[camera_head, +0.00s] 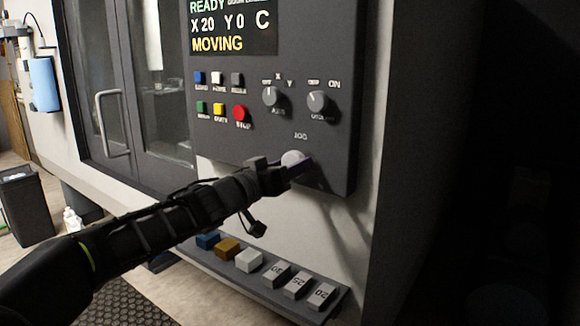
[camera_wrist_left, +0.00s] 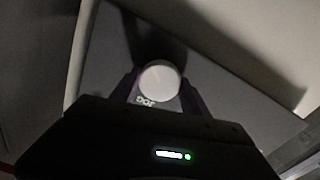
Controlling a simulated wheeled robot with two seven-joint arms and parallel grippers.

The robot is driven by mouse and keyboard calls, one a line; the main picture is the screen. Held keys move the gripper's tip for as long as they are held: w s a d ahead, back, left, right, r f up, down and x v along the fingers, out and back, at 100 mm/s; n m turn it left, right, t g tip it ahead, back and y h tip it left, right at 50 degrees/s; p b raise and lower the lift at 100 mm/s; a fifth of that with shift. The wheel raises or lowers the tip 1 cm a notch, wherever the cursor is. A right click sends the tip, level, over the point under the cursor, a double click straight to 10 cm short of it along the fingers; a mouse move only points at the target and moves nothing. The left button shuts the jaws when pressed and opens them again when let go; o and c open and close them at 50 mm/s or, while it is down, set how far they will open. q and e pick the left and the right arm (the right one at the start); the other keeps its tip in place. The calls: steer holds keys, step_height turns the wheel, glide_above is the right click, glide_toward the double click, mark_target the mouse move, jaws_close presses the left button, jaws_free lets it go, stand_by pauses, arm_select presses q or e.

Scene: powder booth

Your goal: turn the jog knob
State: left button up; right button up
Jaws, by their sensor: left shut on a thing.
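The jog knob (camera_head: 293,158) is a round, light grey knob low on the dark control panel (camera_head: 345,75), under the JOG label. My left gripper (camera_head: 290,168) reaches up to it from the left and is shut on it. In the left wrist view the knob's pale round face (camera_wrist_left: 160,80) sits between the two dark fingers of my left gripper (camera_wrist_left: 160,92), with the JOG lettering just below it. The screen (camera_head: 232,28) reads READY, X 20, Y 0, C and MOVING. My right gripper is not in view.
Two dials, the axis dial (camera_head: 270,96) and another (camera_head: 317,101), sit above the knob. Coloured buttons, including a red one (camera_head: 240,113), are to the left. A shelf (camera_head: 215,262) below holds coloured and numbered blocks. A door with a handle (camera_head: 112,123) is further left.

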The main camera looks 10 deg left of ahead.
arm_select(q)
steer(key=shift+m, duration=0.3)
steer(key=shift+f+m+b, duration=0.1)
steer(key=shift+m+b, duration=1.3)
steer(key=shift+m, duration=11)
steer(key=o, duration=1.4)
steer(key=shift+c, duration=0.2)
